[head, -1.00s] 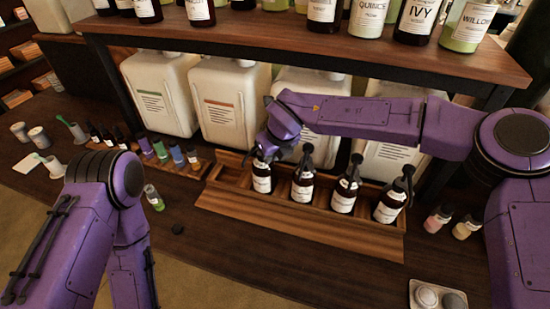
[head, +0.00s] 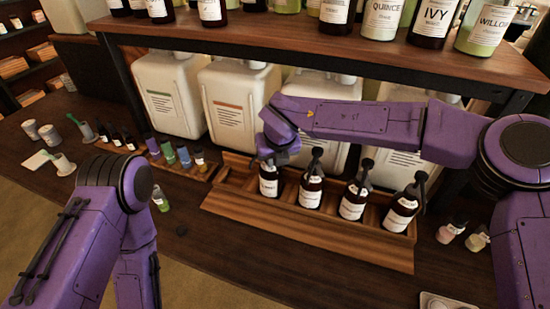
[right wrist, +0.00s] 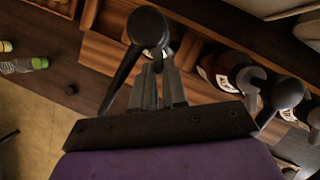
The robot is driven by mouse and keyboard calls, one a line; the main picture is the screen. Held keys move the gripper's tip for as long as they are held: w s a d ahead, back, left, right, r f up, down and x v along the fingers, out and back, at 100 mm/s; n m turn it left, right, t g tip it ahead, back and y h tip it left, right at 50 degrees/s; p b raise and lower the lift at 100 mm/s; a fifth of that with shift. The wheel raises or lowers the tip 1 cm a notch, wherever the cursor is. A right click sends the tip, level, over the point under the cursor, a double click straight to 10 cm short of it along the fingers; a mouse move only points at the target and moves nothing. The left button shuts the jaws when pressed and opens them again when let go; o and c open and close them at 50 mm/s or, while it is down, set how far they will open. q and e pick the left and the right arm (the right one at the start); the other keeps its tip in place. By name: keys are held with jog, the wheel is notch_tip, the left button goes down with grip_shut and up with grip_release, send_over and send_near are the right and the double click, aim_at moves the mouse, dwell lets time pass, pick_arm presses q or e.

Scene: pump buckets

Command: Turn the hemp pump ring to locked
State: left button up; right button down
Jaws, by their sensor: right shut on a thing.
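A row of dark brown pump bottles with white labels and black pumps stands in a wooden rack (head: 300,233). The label print is too small to tell which is hemp. My right gripper (head: 272,157) is at the top of the leftmost bottle (head: 268,188), and the hand hides most of its pump. In the right wrist view my right gripper (right wrist: 158,85) is shut at the neck just under a black pump head (right wrist: 148,27), whose long spout points down-left. The ring itself is mostly hidden by the fingers. My left gripper is outside the view.
Several other pump bottles (head: 311,188) stand close to the right. Large white canisters (head: 240,105) stand behind, under a shelf (head: 300,38) of bottles. Small vials (head: 168,151) are left of the rack. Table in front of the rack is mostly clear.

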jog(key=c, duration=1.1)
grip_release()
jog(key=shift+c, duration=0.2)
